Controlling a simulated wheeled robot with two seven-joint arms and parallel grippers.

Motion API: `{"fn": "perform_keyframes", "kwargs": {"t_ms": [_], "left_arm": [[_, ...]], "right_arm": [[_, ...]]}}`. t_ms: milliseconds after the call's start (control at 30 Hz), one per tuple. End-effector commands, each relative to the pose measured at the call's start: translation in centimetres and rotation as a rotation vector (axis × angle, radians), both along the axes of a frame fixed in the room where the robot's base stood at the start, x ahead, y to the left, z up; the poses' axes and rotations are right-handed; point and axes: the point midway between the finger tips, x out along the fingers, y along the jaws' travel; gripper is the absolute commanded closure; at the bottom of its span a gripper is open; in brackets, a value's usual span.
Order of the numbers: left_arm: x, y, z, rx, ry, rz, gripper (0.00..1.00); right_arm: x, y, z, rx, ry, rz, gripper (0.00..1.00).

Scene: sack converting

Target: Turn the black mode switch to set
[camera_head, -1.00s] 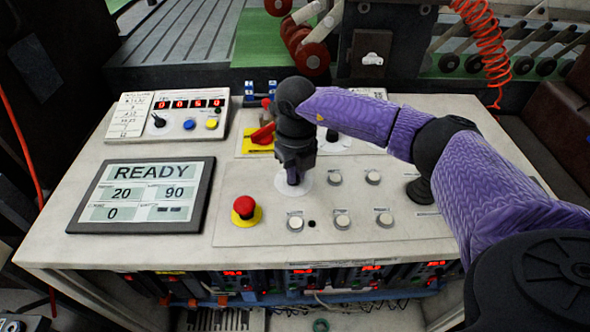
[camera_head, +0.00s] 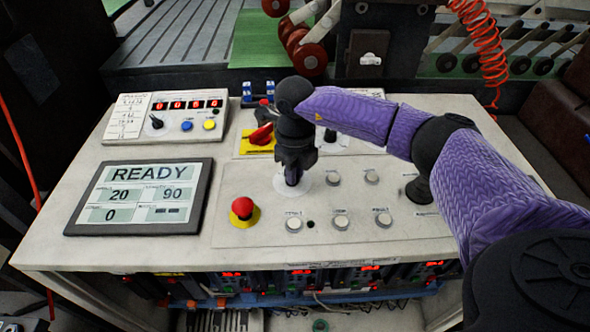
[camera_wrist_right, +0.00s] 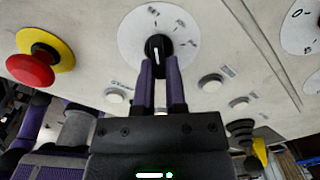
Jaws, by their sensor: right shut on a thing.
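The black mode switch (camera_wrist_right: 156,46) sits at the centre of a round white dial plate in the right wrist view. My right gripper (camera_wrist_right: 160,68) is shut on the switch, one purple finger on each side of it. In the head view my right gripper (camera_head: 292,180) points down at the white dial plate (camera_head: 309,185) and hides the switch. The display (camera_head: 142,195) reads READY. My left gripper is not in view.
A red emergency button (camera_head: 242,207) stands left of the dial. White push buttons (camera_head: 341,222) lie to its right and in front. A red rotary handle on a yellow plate (camera_head: 259,137) is behind. A counter box (camera_head: 172,117) stands at the back left.

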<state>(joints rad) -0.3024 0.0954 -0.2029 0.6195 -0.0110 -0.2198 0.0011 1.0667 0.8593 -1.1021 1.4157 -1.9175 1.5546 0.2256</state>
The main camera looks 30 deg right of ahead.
Motion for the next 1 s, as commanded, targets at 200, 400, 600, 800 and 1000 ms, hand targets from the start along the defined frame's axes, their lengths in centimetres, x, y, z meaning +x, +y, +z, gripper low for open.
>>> {"fn": "perform_keyframes", "kwargs": {"t_ms": [200,400,600,800,1000], "left_arm": [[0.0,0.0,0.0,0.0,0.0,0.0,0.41],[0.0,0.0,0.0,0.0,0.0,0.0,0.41],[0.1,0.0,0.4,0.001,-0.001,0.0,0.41],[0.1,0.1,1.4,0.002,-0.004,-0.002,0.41],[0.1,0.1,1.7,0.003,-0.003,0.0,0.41]], "right_arm": [[0.1,0.0,0.1,0.0,-0.003,0.0,0.54],[0.0,0.0,0.0,0.0,-0.002,0.0,0.5],[0.1,0.0,1.7,0.001,-0.004,0.001,0.5],[0.1,0.0,7.0,0.001,-0.007,0.0,0.5],[0.1,0.0,9.8,0.001,-0.003,0.0,0.5]]}}
